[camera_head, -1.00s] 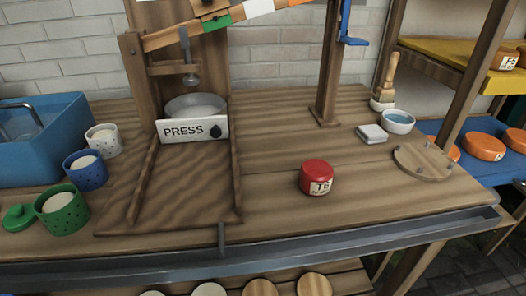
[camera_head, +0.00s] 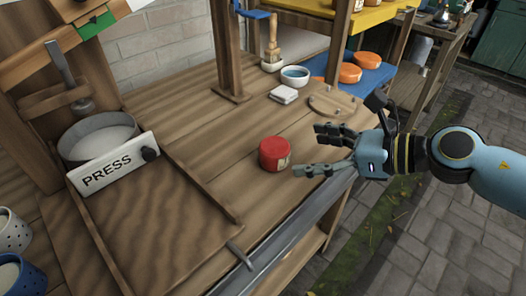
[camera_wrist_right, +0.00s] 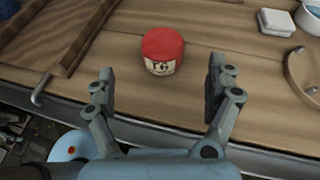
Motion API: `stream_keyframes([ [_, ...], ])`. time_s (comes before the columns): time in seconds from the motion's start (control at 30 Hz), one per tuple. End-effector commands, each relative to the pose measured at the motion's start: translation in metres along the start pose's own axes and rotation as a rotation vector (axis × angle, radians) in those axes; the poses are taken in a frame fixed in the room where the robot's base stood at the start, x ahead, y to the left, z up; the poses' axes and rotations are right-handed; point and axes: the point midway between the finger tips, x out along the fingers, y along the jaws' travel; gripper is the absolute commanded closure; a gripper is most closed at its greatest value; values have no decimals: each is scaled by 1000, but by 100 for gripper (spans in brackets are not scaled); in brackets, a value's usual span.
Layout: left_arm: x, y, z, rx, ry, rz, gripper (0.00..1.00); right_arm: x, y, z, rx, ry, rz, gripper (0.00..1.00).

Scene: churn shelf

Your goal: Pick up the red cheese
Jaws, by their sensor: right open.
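The red cheese (camera_head: 274,154) is a short round block with a pale label, standing on the wooden bench near its front edge. My right gripper (camera_head: 322,152) is open and empty, just to the right of the cheese in the head view. In the right wrist view the cheese (camera_wrist_right: 162,51) lies ahead of the open fingers (camera_wrist_right: 164,85), between their lines and clear of both. Its label faces the gripper. My left gripper is not in view.
The press (camera_head: 112,170) with its white pot stands left of the cheese. A folded white cloth (camera_head: 284,94), a bowl (camera_head: 295,76) and a round wooden board (camera_head: 335,105) lie behind it. A metal rail (camera_head: 300,225) runs along the bench front.

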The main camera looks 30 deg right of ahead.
Motion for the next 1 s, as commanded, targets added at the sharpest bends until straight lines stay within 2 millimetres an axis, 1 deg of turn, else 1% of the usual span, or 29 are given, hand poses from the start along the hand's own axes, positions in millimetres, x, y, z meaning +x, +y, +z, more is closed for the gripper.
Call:
stream_keyframes([
  [0.03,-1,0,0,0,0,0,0,10,0,2,7,-6,-2,12],
  [0.1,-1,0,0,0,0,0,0,22,0,2,9,-6,-3,12],
  [0.2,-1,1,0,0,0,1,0,35,-1,1,8,-5,-3,12],
  [0.37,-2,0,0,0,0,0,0,48,0,1,11,-4,-2,12],
  [0.6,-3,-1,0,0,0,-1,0,85,-2,-1,12,-5,-3,12],
  [0.73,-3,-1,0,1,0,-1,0,94,-2,-1,11,-4,-2,12],
  [0.93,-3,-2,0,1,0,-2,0,94,-2,-2,10,-3,-1,12],
  [1.0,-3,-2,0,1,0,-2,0,94,-2,-2,10,-3,-2,21],
])
